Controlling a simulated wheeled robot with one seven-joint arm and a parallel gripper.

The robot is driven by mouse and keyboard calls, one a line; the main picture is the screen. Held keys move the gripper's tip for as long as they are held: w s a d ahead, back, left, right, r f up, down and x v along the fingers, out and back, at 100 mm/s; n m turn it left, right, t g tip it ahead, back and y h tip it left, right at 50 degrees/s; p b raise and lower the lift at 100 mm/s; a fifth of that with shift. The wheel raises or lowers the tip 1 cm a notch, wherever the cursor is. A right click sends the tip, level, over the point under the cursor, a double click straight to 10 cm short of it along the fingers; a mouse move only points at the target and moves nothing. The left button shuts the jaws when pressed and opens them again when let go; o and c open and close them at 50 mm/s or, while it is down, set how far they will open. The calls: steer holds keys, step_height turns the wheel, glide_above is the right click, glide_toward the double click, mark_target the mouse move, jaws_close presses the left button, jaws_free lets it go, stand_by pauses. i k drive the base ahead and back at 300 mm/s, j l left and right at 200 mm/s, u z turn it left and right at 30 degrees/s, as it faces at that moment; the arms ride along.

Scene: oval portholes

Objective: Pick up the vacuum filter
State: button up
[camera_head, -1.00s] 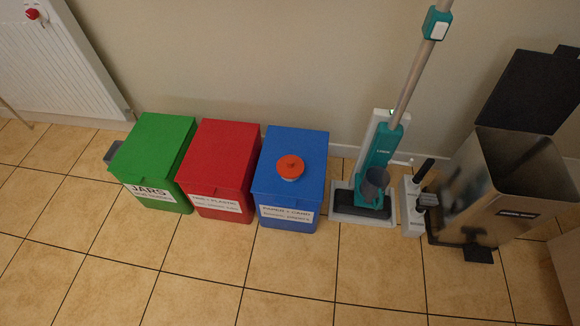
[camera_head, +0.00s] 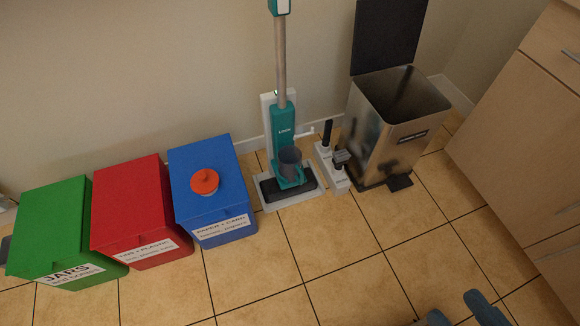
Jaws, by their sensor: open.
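A small round piece with an orange-red top, a raised knob and a paler lower rim (camera_head: 204,182) sits on the closed lid of the blue bin. It looks like the vacuum filter, though I cannot be sure. The teal upright vacuum (camera_head: 283,130) stands in its white dock against the wall, with a grey cup (camera_head: 289,161) low on its front. My gripper (camera_head: 460,308) shows only in part at the bottom right edge, as two blue-grey finger parts set apart. It is open, and well away from the round piece.
Blue (camera_head: 208,203), red (camera_head: 130,215) and green (camera_head: 50,232) bins stand in a row at the left. A white accessory holder (camera_head: 333,168) and an open steel pedal bin (camera_head: 400,120) stand right of the vacuum. Wooden drawers (camera_head: 535,140) fill the right. The tiled floor in front is clear.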

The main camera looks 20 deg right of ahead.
mark_target(204, 182)
steer(key=i+j+u, duration=0.7)
steer(key=i, duration=0.2)
steer(key=i+j+u, duration=0.2)
steer(key=i+u, duration=0.15)
steer(key=i, duration=0.15)
